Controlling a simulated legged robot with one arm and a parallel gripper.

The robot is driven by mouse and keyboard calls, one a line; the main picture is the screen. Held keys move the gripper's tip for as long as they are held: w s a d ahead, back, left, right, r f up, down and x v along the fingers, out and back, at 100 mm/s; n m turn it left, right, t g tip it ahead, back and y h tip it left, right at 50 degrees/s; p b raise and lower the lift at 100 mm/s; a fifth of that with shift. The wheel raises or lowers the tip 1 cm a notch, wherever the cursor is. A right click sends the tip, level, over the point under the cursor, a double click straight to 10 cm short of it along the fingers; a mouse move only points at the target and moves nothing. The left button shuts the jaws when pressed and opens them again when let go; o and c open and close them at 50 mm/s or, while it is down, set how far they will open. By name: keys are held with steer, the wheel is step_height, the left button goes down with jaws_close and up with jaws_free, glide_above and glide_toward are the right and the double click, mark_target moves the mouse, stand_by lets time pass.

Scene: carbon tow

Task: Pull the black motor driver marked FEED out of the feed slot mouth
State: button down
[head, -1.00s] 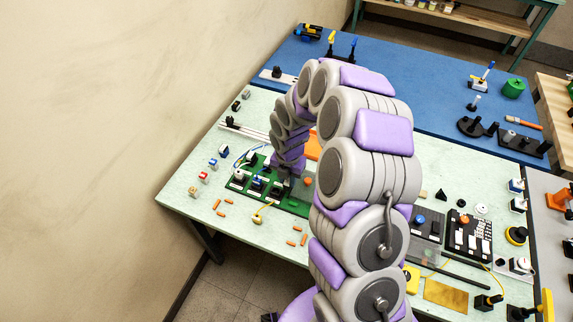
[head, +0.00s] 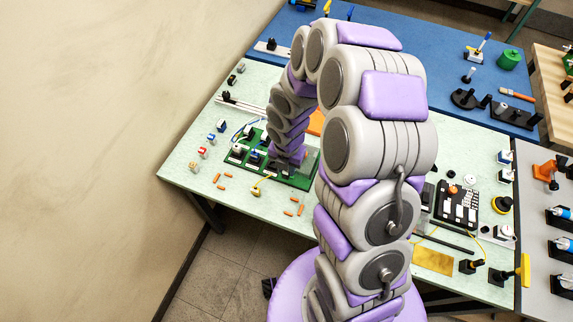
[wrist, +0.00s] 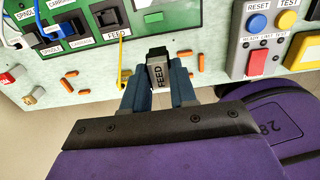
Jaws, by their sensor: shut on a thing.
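The black motor driver (wrist: 158,72), its grey face lettered FEED, is held between the two blue-grey fingers of my gripper (wrist: 158,88) in the wrist view. Its dark end points toward the top of the picture. It appears clear of the green board (wrist: 150,14), below and right of the printed FEED label. The black feed slot (wrist: 106,16) is above that label; I cannot tell what is inside it. Other black slots labelled SPINDLE and CARRIAGE are to its left. In the head view, my arm hides the driver and fingertips near the green board (head: 308,170).
A yellow wire (wrist: 122,62) hangs from the board near the FEED label. Several orange pegs (wrist: 184,54) lie on the pale green bench. A control box (wrist: 240,45) with RESET and TEST buttons stands at right. In the head view, the wall (head: 100,120) is at left.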

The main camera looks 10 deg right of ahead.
steer(key=shift+r, duration=0.3)
steer(key=shift+r+p, duration=1.45)
steer(key=shift+p, duration=0.15)
steer(key=shift+r+p, duration=1.5)
steer(key=shift+p, duration=0.05)
